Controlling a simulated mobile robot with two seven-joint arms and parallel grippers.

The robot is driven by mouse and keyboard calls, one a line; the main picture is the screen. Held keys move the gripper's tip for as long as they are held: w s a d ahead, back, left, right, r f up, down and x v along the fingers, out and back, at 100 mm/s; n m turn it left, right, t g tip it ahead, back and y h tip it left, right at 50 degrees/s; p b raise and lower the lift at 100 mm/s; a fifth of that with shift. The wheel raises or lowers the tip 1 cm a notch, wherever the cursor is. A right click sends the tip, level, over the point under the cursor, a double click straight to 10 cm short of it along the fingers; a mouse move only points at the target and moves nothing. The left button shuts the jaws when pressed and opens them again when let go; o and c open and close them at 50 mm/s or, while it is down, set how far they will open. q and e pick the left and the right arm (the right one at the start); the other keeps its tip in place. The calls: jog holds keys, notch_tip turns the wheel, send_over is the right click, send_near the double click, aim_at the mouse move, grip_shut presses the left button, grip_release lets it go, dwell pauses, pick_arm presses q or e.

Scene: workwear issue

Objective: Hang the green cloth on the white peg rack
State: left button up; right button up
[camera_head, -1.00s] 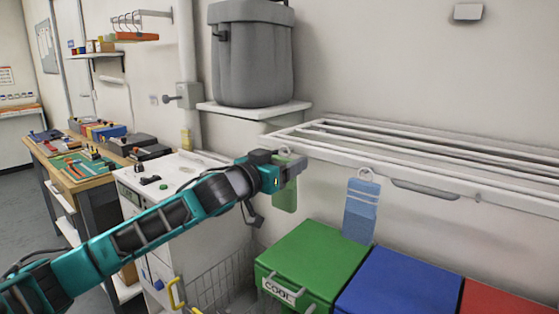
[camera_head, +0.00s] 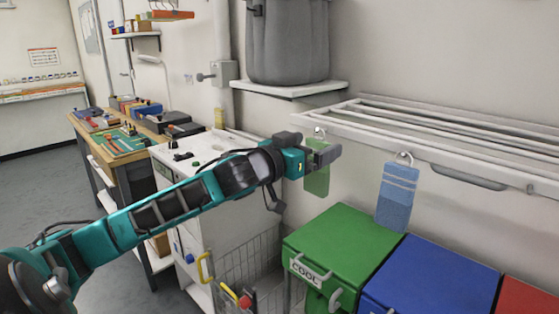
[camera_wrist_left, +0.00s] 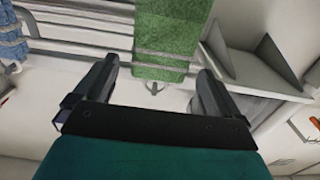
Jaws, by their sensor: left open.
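The green cloth (camera_head: 317,181) hangs below the front rail of the white peg rack (camera_head: 420,152), near the rack's left end. A ring or hook shows at its top, partly hidden by my left gripper (camera_head: 326,154); I cannot tell exactly how they join. In the left wrist view the green cloth (camera_wrist_left: 166,40) lies ahead of and between the spread fingers of my left gripper (camera_wrist_left: 155,85), with gaps at both sides. The gripper is open and holds nothing. My right gripper is not in view.
A blue striped cloth (camera_head: 397,196) hangs from the rack to the right. Green (camera_head: 345,238), blue (camera_head: 430,275) and red (camera_head: 525,297) lidded bins stand below. A grey bin (camera_head: 288,45) sits on a shelf above. A wire basket (camera_head: 250,265) stands left of the bins.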

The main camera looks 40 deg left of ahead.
pick_arm(q)
jog(key=s, duration=1.1)
jog(key=shift+a+r+b, duration=0.3)
jog(key=shift+a+b, duration=0.05)
jog(key=shift+b, duration=0.1)
jog(key=s+d+f+g+y, duration=0.1)
jog(key=s+f+g, duration=0.1)
jog(key=f, duration=1.1)
jog(key=s+f+g, duration=0.2)
jog(key=f, duration=1.1)
jog(key=s+d+f+m+g+h, duration=0.1)
jog(key=s+d+f, duration=0.3)
jog(key=d+f, duration=0.4)
jog(key=s+d+f+g, duration=0.2)
jog(key=s+d+f, duration=0.3)
jog(key=d+f, duration=0.2)
jog(key=shift+d+f+m+h, duration=0.35)
jog(key=shift+d+m+h, duration=0.05)
jog(key=shift+d, duration=0.8)
jog(key=shift+s, duration=0.1)
dwell(0.3)
